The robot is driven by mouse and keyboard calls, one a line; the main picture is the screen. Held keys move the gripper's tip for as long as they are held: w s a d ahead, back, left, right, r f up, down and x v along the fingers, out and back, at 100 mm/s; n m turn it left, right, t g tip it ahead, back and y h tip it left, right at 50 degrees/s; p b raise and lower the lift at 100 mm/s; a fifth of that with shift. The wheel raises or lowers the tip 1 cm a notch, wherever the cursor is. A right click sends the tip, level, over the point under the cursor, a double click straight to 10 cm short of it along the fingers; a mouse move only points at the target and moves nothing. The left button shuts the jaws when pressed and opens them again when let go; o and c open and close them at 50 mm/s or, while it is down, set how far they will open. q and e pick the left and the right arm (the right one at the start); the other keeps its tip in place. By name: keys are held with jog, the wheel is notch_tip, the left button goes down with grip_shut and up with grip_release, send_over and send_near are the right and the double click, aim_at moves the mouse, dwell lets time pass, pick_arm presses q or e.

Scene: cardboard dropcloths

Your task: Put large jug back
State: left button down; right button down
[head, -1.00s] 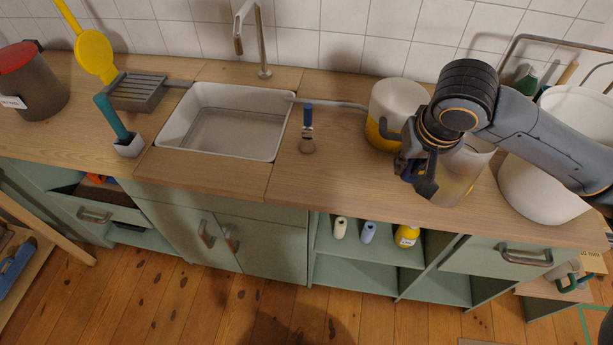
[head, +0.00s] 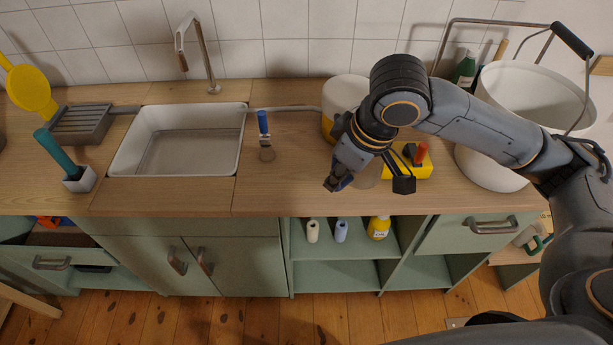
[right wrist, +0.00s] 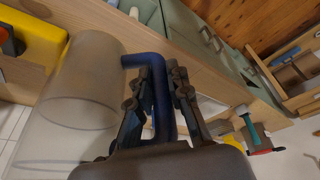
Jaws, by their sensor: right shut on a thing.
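The large jug is a translucent, pale cylinder. In the right wrist view the jug (right wrist: 85,85) lies left of my fingers (right wrist: 160,78). They are shut on its dark blue handle (right wrist: 133,60). I cannot tell whether the jug touches the counter. My left gripper is not in view.
A white and yellow container (head: 345,92) stands close behind my gripper. A yellow box (head: 418,168) is just right of it, then a big white bucket (head: 490,165). Open shelves (head: 335,270) are below.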

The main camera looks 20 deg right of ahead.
jog(key=s+n, duration=0.1)
jog(key=s+n+g+b, duration=0.1)
jog(key=n, duration=0.1)
jog(key=n+y, duration=0.1)
jog(key=n, duration=0.1)
jog(key=shift+s+a+f, duration=0.2)
jog(key=shift+s+a, duration=0.2)
jog(key=w+f+n, duration=0.1)
jog(key=w+f, duration=0.3)
jog(key=w+a+f+n+g+p, duration=0.1)
jog(key=w+f, duration=0.3)
jog(key=w+f+n+p, duration=0.1)
jog(key=w+f, duration=0.3)
jog(key=shift+w+a+n+y, duration=0.15)
jog(key=shift+n+y, duration=0.15)
jog(key=shift+n, duration=0.1)
jog(key=shift+f, duration=0.35)
jog(key=shift+f, duration=0.15)
jog(key=c, duration=1.3)
grip_release()
